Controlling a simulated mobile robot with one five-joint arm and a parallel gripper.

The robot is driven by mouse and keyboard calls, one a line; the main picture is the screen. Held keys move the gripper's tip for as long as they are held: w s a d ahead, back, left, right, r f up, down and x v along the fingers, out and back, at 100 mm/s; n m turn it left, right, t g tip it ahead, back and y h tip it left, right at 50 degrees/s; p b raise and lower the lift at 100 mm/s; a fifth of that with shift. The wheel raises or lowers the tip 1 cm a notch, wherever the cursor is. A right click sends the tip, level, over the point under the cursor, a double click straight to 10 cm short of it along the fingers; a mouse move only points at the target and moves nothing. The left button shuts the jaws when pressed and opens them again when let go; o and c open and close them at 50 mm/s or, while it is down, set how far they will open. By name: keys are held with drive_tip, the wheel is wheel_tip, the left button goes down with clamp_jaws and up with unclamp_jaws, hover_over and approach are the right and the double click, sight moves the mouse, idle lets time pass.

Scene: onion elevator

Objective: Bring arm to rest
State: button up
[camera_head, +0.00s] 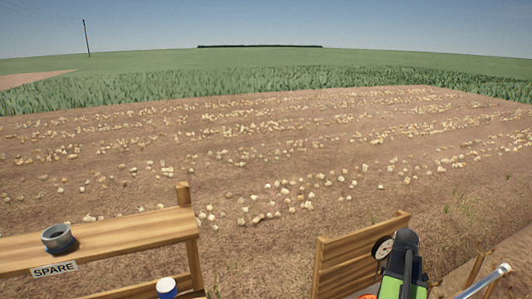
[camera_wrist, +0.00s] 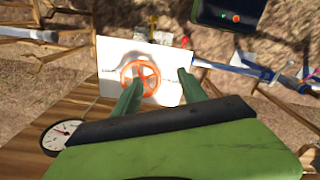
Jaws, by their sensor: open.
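My gripper (camera_wrist: 158,92) shows in the wrist view as two green fingers spread apart, with nothing between them. Beyond the fingers is an orange handwheel (camera_wrist: 140,78) in front of a white panel (camera_wrist: 112,58). I cannot tell how far the fingertips are from the wheel. In the head view my green and black arm (camera_head: 404,262) is at the bottom right, and its fingertips are hidden there.
A wooden bench (camera_head: 110,240) labelled SPARE holds a grey ring (camera_head: 58,238). A blue-and-white container (camera_head: 167,288) stands near the bottom. A round gauge (camera_head: 382,247) is beside my arm by a wooden board (camera_head: 345,265); a dark screen (camera_wrist: 229,14) is at the wrist view's top.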

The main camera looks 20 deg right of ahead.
drive_tip(key=w+a+f+n+b, duration=0.3)
drive_tip(key=w+a, duration=0.7)
drive_tip(key=a, duration=0.2)
drive_tip(key=w+a+f+m+b, duration=0.1)
drive_tip(key=a+f+m+b, duration=0.1)
drive_tip(key=a, duration=0.9)
drive_tip(key=w+a+f+m+b, duration=0.2)
drive_tip(key=a+m, duration=0.1)
drive_tip(key=a, duration=0.9)
drive_tip(key=w+a+f+m+b, duration=0.2)
drive_tip(key=a, duration=0.9)
drive_tip(key=shift+a+f, duration=0.15)
drive_tip(key=shift+a, duration=0.1)
